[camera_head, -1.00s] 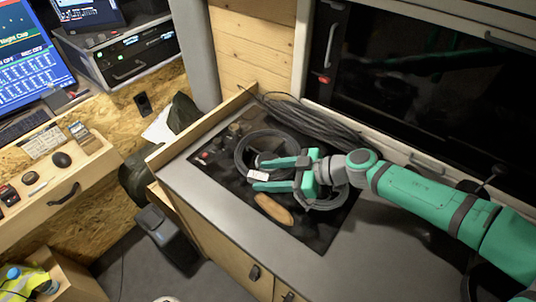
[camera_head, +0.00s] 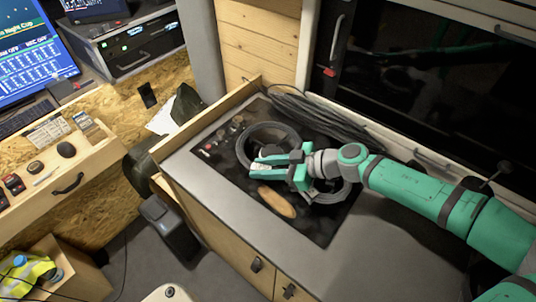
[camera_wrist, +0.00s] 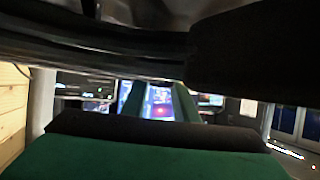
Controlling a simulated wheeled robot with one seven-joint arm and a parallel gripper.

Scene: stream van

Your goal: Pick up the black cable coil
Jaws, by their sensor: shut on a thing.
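A round dark cable coil (camera_head: 268,130) lies on the black mat (camera_head: 228,181) on the grey counter. My gripper (camera_head: 256,165) reaches in from the right and is shut on the near side of this coil, with a small white tag between the fingertips. In the wrist view, dark cable strands (camera_wrist: 80,45) run close to the lens beside the finger pads. The coil seems still at mat level; I cannot tell whether it is clear of the mat. A second, greyer coil (camera_head: 338,193) lies under and beside my gripper, partly hidden by it.
A long loose cable bundle (camera_head: 325,118) lies along the back of the counter. A tan oval piece (camera_head: 277,201) lies in front of my gripper. A wooden ledge (camera_head: 210,118) edges the counter's left side. The grey counter front is clear.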

